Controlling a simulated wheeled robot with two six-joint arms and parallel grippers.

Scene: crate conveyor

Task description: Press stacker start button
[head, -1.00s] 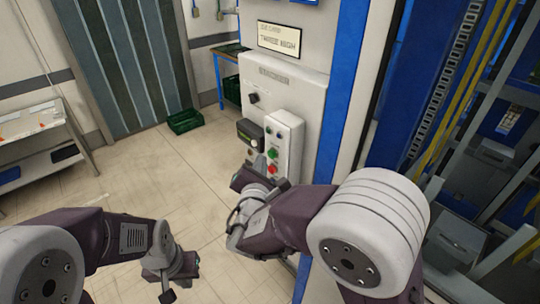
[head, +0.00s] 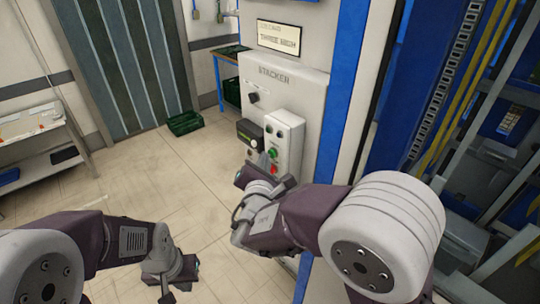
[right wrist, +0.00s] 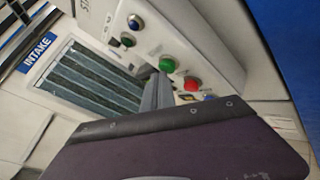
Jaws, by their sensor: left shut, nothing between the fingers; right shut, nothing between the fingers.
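The stacker panel (head: 290,88) carries a light grey button box (head: 295,140) with a green button (head: 273,153) above a red button (head: 274,169). In the right wrist view the green button (right wrist: 167,65) and red button (right wrist: 192,83) show clearly, with a blue button (right wrist: 135,22) further up the box. My right gripper (head: 259,163) is shut and empty, just in front of the box's lower part. Its fingers (right wrist: 156,90) point toward the green button; I cannot tell whether they touch it. My left gripper (head: 168,290) is shut and empty, low over the floor.
A dark box with a small display (head: 249,134) is mounted beside the button box, and a black knob (head: 253,97) sits above. A blue post (head: 340,90) edges the panel on the right.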

